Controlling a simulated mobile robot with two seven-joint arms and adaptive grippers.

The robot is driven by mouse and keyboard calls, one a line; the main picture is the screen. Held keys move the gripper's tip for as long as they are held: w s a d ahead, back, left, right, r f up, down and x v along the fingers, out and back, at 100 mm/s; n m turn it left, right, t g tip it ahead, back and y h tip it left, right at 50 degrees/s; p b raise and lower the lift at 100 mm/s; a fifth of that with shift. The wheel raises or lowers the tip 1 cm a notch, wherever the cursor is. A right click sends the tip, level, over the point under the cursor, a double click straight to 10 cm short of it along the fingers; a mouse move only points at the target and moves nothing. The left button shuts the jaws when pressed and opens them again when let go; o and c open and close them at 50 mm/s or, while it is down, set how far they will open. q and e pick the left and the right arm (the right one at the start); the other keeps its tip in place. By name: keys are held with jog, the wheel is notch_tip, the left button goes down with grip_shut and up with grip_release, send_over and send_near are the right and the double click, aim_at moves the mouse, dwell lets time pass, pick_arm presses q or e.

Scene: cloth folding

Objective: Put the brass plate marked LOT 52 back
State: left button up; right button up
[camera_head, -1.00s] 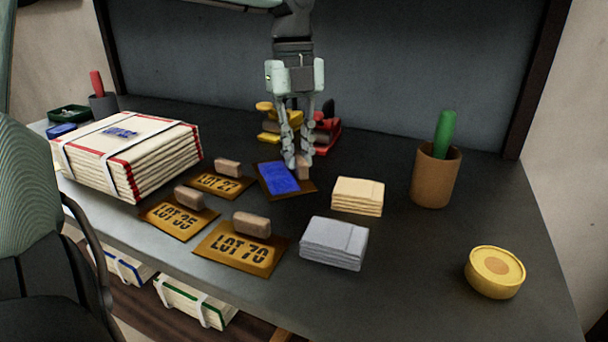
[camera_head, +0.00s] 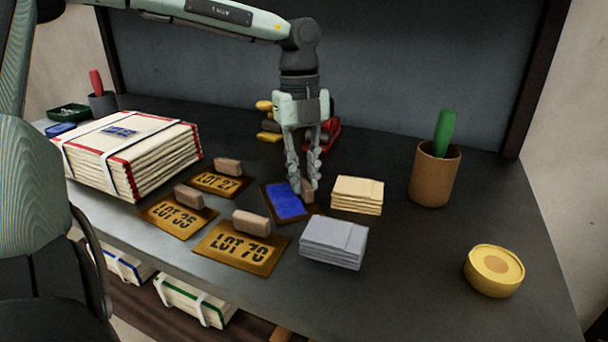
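A brass plate with a blue patch over its face (camera_head: 285,202) lies near the middle of the table, and no lot number can be read on it. My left gripper (camera_head: 305,187) comes down from above and is shut on the small wooden block handle (camera_head: 308,192) at this plate's right side. Three other brass plates, each with a wooden block handle, lie to the left and in front: LOT 27 (camera_head: 216,184), LOT 35 (camera_head: 176,221) and LOT 70 (camera_head: 239,250). No visible marking reads LOT 52. My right gripper is not in view.
A strapped cloth stack (camera_head: 150,165) stands at left. Cream (camera_head: 357,195) and grey folded cloths (camera_head: 334,243) lie right of the plates. A brown pot (camera_head: 435,178) and yellow round tin (camera_head: 494,270) stand farther right. Yellow and red items (camera_head: 331,133) stand behind my gripper.

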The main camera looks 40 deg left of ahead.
aim_at(302, 177)
pick_arm(q)
jog(key=o, duration=0.4)
jog(key=shift+c, duration=0.2)
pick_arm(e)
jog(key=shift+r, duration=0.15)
pick_arm(q)
jog(key=shift+r, duration=0.1)
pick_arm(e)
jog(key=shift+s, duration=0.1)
pick_arm(q)
jog(key=shift+r, duration=0.55)
notch_tip(302, 177, up, 11)
jog(key=a, duration=0.1)
jog(key=shift+w, duration=0.3)
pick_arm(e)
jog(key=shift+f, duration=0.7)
pick_arm(q)
jog(key=shift+a, duration=0.1)
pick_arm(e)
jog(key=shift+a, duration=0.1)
